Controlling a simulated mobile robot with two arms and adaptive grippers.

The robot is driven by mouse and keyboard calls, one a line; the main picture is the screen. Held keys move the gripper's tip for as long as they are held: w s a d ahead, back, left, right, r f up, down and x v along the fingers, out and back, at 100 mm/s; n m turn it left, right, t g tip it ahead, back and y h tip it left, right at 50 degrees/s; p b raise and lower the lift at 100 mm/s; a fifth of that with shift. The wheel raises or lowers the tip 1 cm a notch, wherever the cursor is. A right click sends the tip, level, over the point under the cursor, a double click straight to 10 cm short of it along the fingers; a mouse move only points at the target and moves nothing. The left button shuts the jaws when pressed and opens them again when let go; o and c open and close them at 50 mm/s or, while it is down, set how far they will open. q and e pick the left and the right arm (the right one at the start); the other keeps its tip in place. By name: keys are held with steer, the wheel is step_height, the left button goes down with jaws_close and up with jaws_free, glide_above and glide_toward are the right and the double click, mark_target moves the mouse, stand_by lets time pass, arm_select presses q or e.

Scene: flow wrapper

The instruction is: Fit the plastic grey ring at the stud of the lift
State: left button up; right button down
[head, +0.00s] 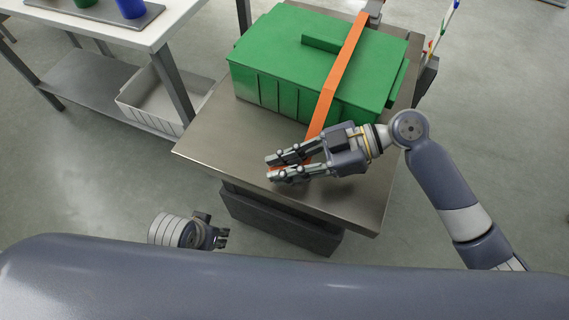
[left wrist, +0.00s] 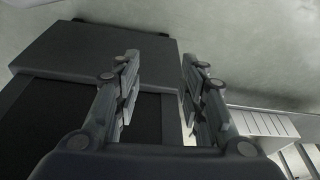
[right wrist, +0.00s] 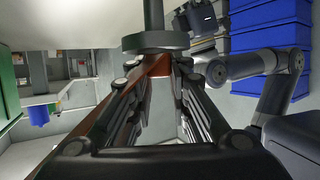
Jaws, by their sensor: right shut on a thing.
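My right gripper (head: 270,168) is over the front part of the metal table top (head: 225,135). It is shut on the orange strap (head: 341,72), which also shows between its fingers in the right wrist view (right wrist: 158,66). A dark grey disc on a post (right wrist: 155,42) shows just beyond those fingertips; I cannot tell whether it is the stud. My left gripper (head: 224,237) is low beside the table; its fingers stand apart with nothing between them in the left wrist view (left wrist: 157,75). I cannot make out a grey plastic ring or a lift for certain.
A large green box (head: 285,65) with the strap across it fills the back of the table. A white side table (head: 120,30) with cups stands at the left, a white bin (head: 150,110) beneath it. Blue crates (right wrist: 270,50) show in the right wrist view.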

steer(key=shift+f+b, duration=0.35)
steer(key=shift+f, duration=0.05)
steer(key=shift+f+b, duration=0.45)
steer(key=shift+f, duration=0.1)
arm_select(q)
steer(key=shift+b+v, duration=0.4)
steer(key=shift+v, duration=1.9)
arm_select(e)
steer(key=shift+f, duration=0.45)
arm_select(q)
steer(key=shift+w+a+r, duration=0.1)
steer(key=shift+w, duration=0.05)
arm_select(e)
steer(key=c, duration=1.4)
jaws_free()
steer(key=v, duration=1.2)
